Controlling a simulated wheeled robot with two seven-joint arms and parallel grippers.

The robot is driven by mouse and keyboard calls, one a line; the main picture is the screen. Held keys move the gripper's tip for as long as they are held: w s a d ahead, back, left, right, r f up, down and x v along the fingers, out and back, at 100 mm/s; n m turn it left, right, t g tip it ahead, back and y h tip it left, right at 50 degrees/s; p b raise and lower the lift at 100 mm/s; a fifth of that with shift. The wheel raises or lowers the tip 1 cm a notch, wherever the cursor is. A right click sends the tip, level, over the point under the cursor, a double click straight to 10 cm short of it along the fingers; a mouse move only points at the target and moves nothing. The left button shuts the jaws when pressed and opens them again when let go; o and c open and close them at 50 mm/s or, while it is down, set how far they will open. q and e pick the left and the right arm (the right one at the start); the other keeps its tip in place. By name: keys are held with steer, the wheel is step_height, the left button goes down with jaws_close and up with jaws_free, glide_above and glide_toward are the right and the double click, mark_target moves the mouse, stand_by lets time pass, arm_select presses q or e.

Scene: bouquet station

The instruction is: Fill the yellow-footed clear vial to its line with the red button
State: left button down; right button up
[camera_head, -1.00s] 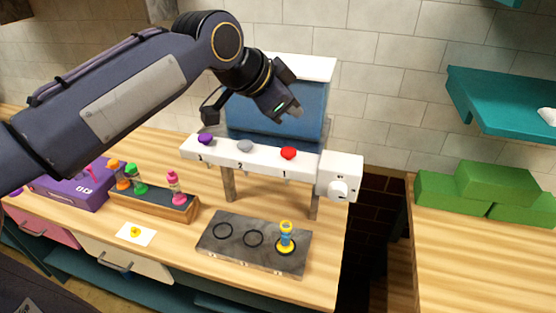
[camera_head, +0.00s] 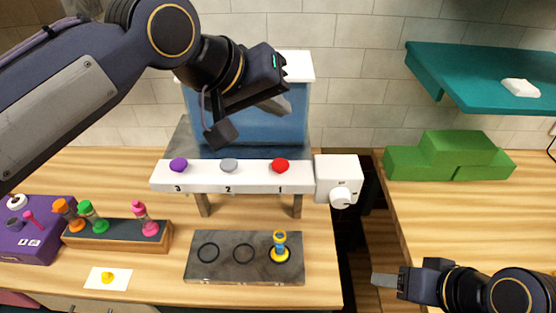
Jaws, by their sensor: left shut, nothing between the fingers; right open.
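The yellow-footed vial (camera_head: 280,246) stands upright on the right ring of the dark slab, below the end of the dispenser marked 1. It has a yellow foot and rim and a bluish middle; its line and liquid level are too small to make out. The red button (camera_head: 280,165) sits on top of the white dispenser bar (camera_head: 205,179), above the 1. My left gripper (camera_head: 277,105) is shut and empty, above and behind the red button in the picture, apart from it. My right gripper (camera_head: 386,281) is open and empty at the lower right, clear of the slab.
Grey (camera_head: 229,165) and purple (camera_head: 178,165) buttons share the bar. A white box with a knob (camera_head: 340,198) adjoins its right end. A wooden rack (camera_head: 118,242) holds several coloured vials. Green blocks (camera_head: 450,155) lie right, beyond a dark gap. A yellow-marked card (camera_head: 108,279) lies front left.

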arm_select(q)
steer(key=shift+f, duration=0.15)
steer(key=b, duration=0.7)
glide_above(276, 167)
step_height(276, 167, down, 8)
steer(key=shift+r, duration=0.15)
steer(key=shift+f+b, duration=0.4)
steer(key=shift+f, duration=0.05)
stand_by(1.0)
steer(key=shift+f+b, duration=0.3)
steer(key=shift+f, duration=0.1)
steer(key=shift+f+b, duration=0.45)
steer(key=shift+f, duration=0.15)
stand_by(0.6)
steer(key=shift+r, duration=0.15)
steer(key=shift+r+p, duration=0.85)
steer(key=shift+p, duration=0.1)
